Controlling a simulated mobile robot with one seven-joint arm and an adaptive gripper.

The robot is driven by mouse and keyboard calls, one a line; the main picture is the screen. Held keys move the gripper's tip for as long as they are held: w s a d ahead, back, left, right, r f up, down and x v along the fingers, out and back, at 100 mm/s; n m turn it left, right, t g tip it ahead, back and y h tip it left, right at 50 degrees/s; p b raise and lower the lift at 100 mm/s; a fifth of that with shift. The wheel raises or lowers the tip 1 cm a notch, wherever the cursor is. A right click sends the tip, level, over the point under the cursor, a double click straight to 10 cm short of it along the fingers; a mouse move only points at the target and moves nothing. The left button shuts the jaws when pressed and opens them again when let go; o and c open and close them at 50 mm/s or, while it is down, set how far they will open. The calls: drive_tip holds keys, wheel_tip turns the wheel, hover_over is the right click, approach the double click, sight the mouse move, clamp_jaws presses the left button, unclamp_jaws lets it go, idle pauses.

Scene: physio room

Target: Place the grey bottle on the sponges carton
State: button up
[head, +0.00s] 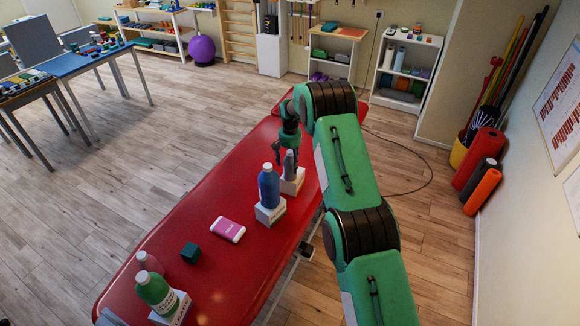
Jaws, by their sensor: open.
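The grey bottle (289,164) stands upright and appears to rest on a small white carton (292,184) toward the far end of the red treatment table. The carton's label is too small to read, so I cannot tell whether it is the sponges carton. My gripper (288,151) is open, pointing down at the top of the grey bottle. Its fingers partly hide the bottle's upper part, and I cannot tell whether they touch it.
The red table (225,278) also bears a pink-and-white pack (228,229), a dark green cube (190,252) and a pink bottle (149,263). The blue bottle stands close in front of the grey one. Bare red surface lies right of the pack.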

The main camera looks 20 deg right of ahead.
sight(290, 151)
wheel_tip(290, 151, up, 10)
drive_tip(key=shift+f, duration=0.2)
drive_tip(key=shift+r, duration=0.1)
idle(0.7)
